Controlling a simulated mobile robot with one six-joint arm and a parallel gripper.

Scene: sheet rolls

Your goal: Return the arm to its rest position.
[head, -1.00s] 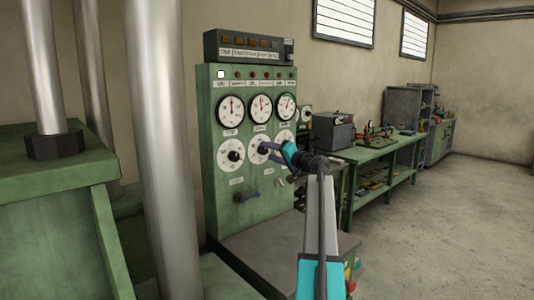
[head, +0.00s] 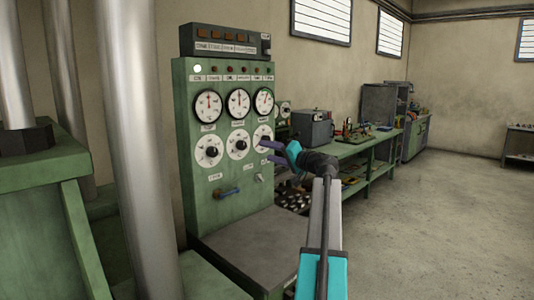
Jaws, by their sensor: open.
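My gripper (head: 267,151) is in the middle of the head view, at the end of my teal and grey arm. Its two fingers point left toward the green control panel (head: 185,170) and stand apart with nothing between them. In the picture they overlap the right-hand dial of the lower row (head: 262,136) and partly hide it; I cannot tell the exact gap to the panel.
A grey ledge (head: 238,245) juts out below the panel. Metal columns (head: 150,150) and a green machine (head: 35,200) stand at the left. A green workbench (head: 350,153) with a grey box runs behind my arm. The floor (head: 440,220) at the right is clear.

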